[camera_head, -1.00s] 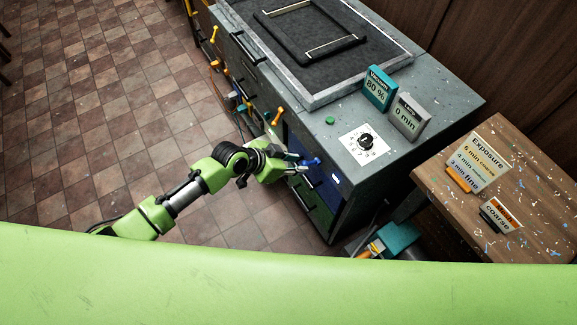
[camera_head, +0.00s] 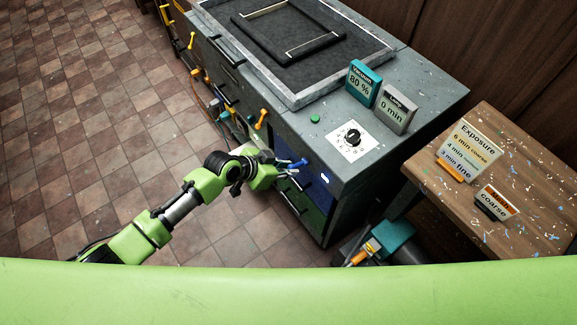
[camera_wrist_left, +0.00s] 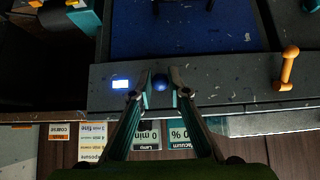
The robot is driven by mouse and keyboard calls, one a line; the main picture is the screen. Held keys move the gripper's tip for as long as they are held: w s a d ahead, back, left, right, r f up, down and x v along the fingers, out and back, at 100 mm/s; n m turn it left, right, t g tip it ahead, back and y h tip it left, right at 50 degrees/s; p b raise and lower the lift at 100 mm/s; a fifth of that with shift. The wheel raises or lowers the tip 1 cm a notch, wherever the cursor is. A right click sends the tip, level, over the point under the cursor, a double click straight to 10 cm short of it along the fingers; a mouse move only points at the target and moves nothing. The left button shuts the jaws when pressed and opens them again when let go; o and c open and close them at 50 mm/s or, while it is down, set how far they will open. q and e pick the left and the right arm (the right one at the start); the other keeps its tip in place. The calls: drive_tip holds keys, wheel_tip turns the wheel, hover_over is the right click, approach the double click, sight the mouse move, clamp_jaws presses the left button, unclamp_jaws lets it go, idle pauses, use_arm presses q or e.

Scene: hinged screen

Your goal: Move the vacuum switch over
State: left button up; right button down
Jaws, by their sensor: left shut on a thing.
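The vacuum switch appears to be the blue lever (camera_head: 294,164) on the front of the grey cabinet, near its right end. In the left wrist view its round blue end (camera_wrist_left: 160,83) sits between my fingertips. My left gripper (camera_head: 283,173) is at the lever and shut on it; the fingers also show in the left wrist view (camera_wrist_left: 160,88). The fingers partly hide the lever's shaft. A teal "Vacuum" display (camera_head: 364,83) on the cabinet top reads 80 %. My right gripper is not in view.
A "Lamp" display (camera_head: 397,109) reads 0 min beside a dial (camera_head: 352,138) and a green button (camera_head: 315,118). An orange lever (camera_head: 262,119) stands left of the blue one. A wooden table (camera_head: 480,215) with cards is at right. The tiled floor at left is clear.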

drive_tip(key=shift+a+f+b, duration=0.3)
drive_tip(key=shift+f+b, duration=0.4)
